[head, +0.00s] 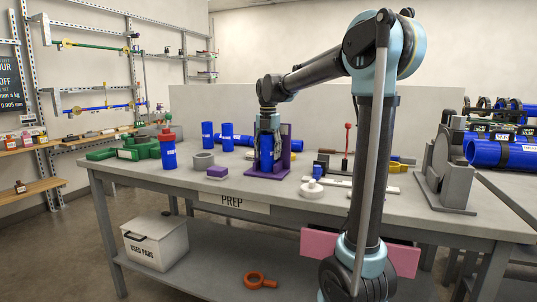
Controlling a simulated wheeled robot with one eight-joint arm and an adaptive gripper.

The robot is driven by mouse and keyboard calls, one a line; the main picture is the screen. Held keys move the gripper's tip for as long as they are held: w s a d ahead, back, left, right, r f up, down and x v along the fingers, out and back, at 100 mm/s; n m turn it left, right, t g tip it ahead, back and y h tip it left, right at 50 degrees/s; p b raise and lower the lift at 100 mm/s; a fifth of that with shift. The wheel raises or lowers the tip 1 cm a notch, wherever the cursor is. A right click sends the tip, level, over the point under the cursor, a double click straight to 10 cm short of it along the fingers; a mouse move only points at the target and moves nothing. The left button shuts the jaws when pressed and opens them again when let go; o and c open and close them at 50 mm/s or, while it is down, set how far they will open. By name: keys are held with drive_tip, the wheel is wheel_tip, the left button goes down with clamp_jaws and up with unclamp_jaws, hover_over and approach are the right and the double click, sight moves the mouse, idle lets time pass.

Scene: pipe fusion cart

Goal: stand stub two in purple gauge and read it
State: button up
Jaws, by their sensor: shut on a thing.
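The purple gauge (286,138) stands on the grey bench, with an upright back and a flat base. A blue stub (266,158) stands upright at the gauge, in front of its back plate. My gripper (268,142) points straight down and is shut on the top of this stub. The fingers hide part of the stub and gauge. I cannot read a number on the stub, or tell whether it rests fully on the gauge's base. Two other blue stubs, a left one (207,136) and a right one (227,138), stand upright to the left, apart from the gauge.
A grey ring (204,160) and a purple-topped block (217,172) lie left of the gauge. A white disc (312,190) and a red-knobbed lever (347,140) are to its right.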

sight(268, 134)
drive_tip(key=o, duration=1.3)
drive_tip(key=shift+f, duration=0.1)
wheel_tip(268, 134, up, 12)
drive_tip(key=shift+r, duration=0.1)
